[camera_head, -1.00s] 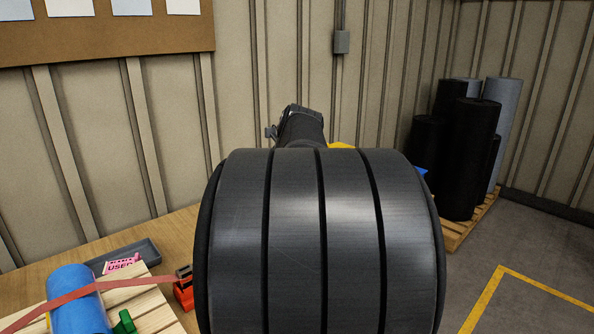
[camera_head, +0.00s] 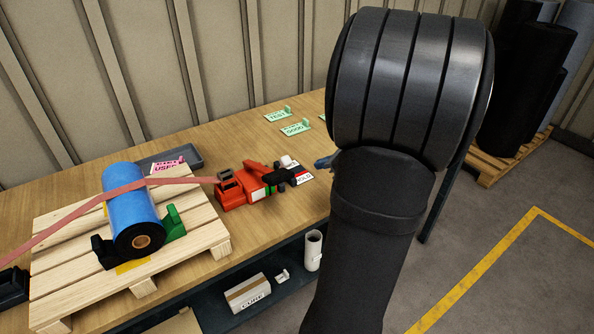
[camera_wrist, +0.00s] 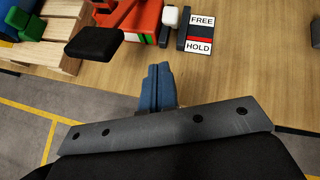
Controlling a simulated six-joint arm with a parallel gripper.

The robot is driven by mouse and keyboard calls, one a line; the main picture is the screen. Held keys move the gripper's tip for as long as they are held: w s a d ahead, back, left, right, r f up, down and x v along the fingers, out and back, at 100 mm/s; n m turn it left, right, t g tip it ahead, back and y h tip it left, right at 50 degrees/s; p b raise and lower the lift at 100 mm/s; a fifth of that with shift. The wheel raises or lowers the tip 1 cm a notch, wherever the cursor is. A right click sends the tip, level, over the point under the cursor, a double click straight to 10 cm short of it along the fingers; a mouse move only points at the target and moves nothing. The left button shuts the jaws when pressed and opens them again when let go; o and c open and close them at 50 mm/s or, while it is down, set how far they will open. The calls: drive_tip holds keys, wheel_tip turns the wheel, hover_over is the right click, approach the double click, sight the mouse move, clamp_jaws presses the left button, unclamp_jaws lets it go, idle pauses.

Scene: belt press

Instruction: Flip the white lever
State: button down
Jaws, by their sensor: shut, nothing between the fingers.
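The white lever's knob (camera_wrist: 170,16) stands at the top of the wrist view, beside the FREE half of a label plate (camera_wrist: 200,46) marked FREE and HOLD. In the head view the white knob (camera_head: 288,161) is at the right end of the red tool (camera_head: 232,192), near the plate. My gripper (camera_wrist: 158,68) has blue fingers, shut and empty. It is below the knob in the wrist view, apart from it. In the head view only a blue bit of my gripper (camera_head: 324,162) shows; my arm hides the rest.
A black handle (camera_wrist: 95,43) of the red tool sticks out left of my fingers. A blue roll (camera_head: 128,205) with a red strap sits on a wooden pallet (camera_head: 70,280). Green TEST and GOOD tags lie at the bench's back. Bare bench lies right of the label plate.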

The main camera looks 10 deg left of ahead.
drive_tip(key=s+f+m+t+y, duration=0.1)
drive_tip(key=s+f+m+t, duration=0.2)
drive_tip(key=f, duration=0.5)
drive_tip(key=shift+d+m+t, duration=0.45)
drive_tip(key=shift+m+t, duration=0.45)
drive_tip(key=shift+t, duration=0.4)
drive_tip(key=shift+s+r, duration=0.1)
approach(290, 166)
drive_tip(key=f, duration=0.1)
drive_tip(key=w+a+f, duration=0.1)
drive_tip(key=f, duration=0.2)
drive_tip(key=shift+w+a, duration=0.2)
drive_tip(key=shift+a, duration=0.2)
drive_tip(key=shift+w+a+r, duration=0.65)
drive_tip(key=shift+w+a, duration=0.1)
drive_tip(key=shift+w+a+r, duration=0.3)
drive_tip(key=shift+w+a, duration=0.1)
drive_tip(key=shift+w, duration=0.1)
drive_tip(key=shift+r, duration=0.15)
